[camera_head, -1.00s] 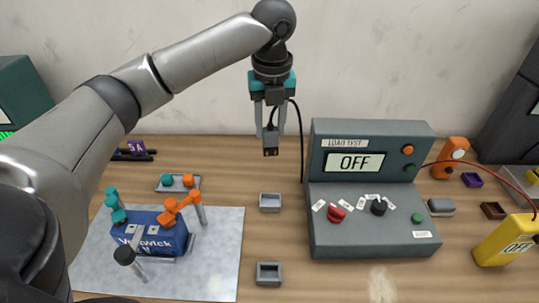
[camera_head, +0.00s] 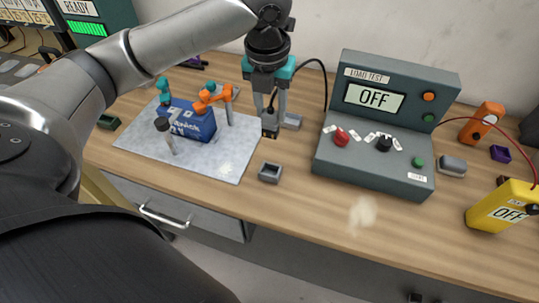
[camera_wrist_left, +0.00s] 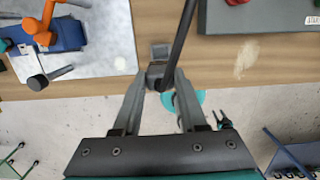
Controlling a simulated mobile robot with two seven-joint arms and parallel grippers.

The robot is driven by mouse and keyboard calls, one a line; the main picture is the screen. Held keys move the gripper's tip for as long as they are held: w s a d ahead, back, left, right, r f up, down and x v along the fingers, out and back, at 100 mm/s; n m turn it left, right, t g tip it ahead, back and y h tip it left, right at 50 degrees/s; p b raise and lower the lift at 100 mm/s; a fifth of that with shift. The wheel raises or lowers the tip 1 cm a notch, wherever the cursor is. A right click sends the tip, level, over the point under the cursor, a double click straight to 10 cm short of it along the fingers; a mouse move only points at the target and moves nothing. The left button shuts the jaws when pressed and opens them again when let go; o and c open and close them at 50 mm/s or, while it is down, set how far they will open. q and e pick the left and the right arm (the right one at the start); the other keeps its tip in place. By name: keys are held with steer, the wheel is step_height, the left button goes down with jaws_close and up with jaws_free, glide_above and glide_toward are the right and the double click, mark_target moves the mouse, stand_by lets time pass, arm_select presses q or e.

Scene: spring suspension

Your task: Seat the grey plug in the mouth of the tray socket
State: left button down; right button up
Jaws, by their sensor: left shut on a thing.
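My left gripper (camera_head: 270,112) points down and is shut on the grey plug (camera_head: 270,128), which has a black cable running from its top towards the tester. The wrist view shows the plug (camera_wrist_left: 155,72) between the fingertips. In the head view, one small grey socket (camera_head: 293,121) is partly hidden behind the gripper. A second grey open-topped socket (camera_head: 270,173) sits nearer the front edge, in front of the plug. The plug looks apart from both; its exact height is unclear. The wrist view shows one socket (camera_wrist_left: 160,50) just beyond the plug. My right gripper is not in view.
The grey load tester (camera_head: 375,140) reads OFF, right of the sockets. A blue battery (camera_head: 190,122) with orange and teal clamps stands on a pale mat (camera_head: 215,160) at left. A yellow meter (camera_head: 500,205) is at far right. Bare wood surrounds the near socket.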

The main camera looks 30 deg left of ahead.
mark_target(269, 127)
arm_select(q)
steer(key=shift+f+b, duration=1.3)
steer(key=shift+f, duration=6.35)
steer(key=shift+f, duration=0.15)
steer(key=shift+c, duration=2.3)
jaws_free()
steer(key=r, duration=0.4)
steer(key=s+r+p, duration=0.1)
steer(key=r, duration=0.3)
steer(key=r+p, duration=0.1)
steer(key=r, duration=0.3)
steer(key=shift+s+d+r, duration=0.1)
steer(key=shift+s+d, duration=0.1)
steer(key=shift+s, duration=0.05)
